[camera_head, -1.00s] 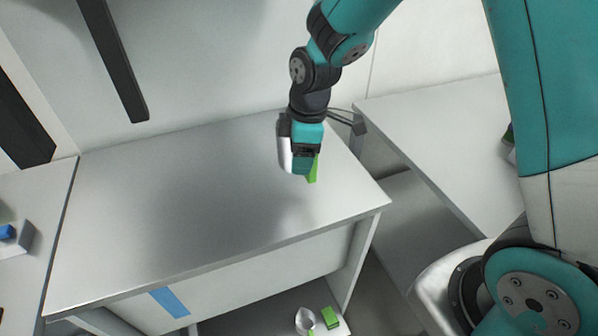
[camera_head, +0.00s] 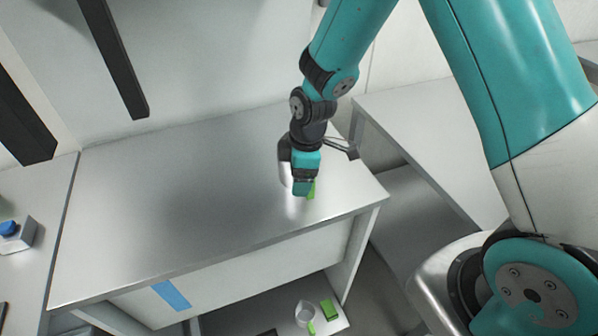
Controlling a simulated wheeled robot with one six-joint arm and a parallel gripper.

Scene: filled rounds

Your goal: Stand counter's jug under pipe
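My gripper (camera_head: 303,187) is over the right part of the metal counter (camera_head: 180,205), pointing down. A pale silvery jug (camera_head: 284,175) shows at its left side, with a bright green part (camera_head: 312,188) at its right. The gripper hides most of the jug, and its fingers are not clear. The jug keeps its place against the gripper, so it appears held. I cannot tell whether it touches the counter. Two dark bars hang at the upper left, one longer (camera_head: 117,62) and one nearer the left edge (camera_head: 22,122); I cannot tell which is the pipe.
A cup with a green part (camera_head: 304,312) and a green block (camera_head: 328,309) are on a low shelf under the counter. A grey box with a blue button (camera_head: 9,228) is on the left surface. The counter's middle and left are clear. Another worktop (camera_head: 430,110) stands right.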

